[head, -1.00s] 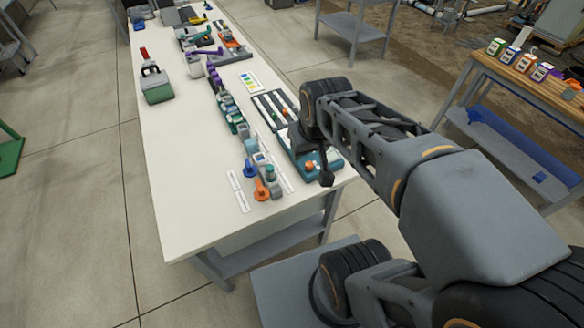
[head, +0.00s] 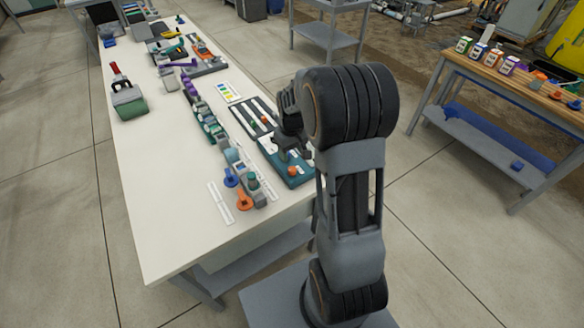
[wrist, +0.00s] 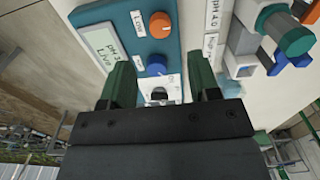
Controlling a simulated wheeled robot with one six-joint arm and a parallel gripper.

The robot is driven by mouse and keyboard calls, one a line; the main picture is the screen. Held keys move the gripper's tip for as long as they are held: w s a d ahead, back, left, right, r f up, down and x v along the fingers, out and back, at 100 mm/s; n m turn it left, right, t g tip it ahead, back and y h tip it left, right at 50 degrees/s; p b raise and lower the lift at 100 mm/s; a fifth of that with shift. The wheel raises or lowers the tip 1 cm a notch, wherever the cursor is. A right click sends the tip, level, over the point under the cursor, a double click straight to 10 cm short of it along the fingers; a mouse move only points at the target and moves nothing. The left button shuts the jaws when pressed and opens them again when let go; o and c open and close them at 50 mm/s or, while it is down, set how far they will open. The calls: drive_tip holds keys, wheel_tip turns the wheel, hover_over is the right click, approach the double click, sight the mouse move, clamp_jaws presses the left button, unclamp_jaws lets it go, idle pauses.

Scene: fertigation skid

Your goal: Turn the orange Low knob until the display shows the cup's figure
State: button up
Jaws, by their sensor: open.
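The orange Low knob (wrist: 160,25) sits on a teal panel (wrist: 180,47) beside a "Low" label in the wrist view. It also shows in the head view (head: 292,171). The display (wrist: 104,50) left of it shows pH and "Live"; its digits are too small to read surely. A blue knob (wrist: 157,66) sits below the orange one, with a dark-topped switch (wrist: 160,95) below that. My gripper (wrist: 163,72) is open and empty, its green fingers either side of the blue knob in the picture; contact cannot be told. A "pH 4.0" label (wrist: 213,14) shows at right; its cup is unclear.
Beside the panel stand grey, blue and orange fittings (head: 240,185) on the white table (head: 150,215). A slotted dark tray (head: 255,115) lies behind the panel. The table's left front is clear. A wooden bench (head: 520,85) with bottles stands at right.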

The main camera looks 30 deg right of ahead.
sight(292, 169)
wheel_tip(292, 169, down, 8)
drive_tip(key=shift+f, duration=0.15)
idle(0.3)
drive_tip(key=shift+c, duration=0.4)
drive_tip(key=c, duration=0.8)
drive_tip(key=shift+c, duration=0.2)
drive_tip(key=m+b, duration=0.1)
drive_tip(key=m, duration=0.4)
drive_tip(key=shift+m+b, duration=0.3)
drive_tip(key=shift+m, duration=0.1)
drive_tip(key=m+b, duration=0.1)
drive_tip(key=m, duration=0.4)
drive_tip(key=shift+m, duration=0.4)
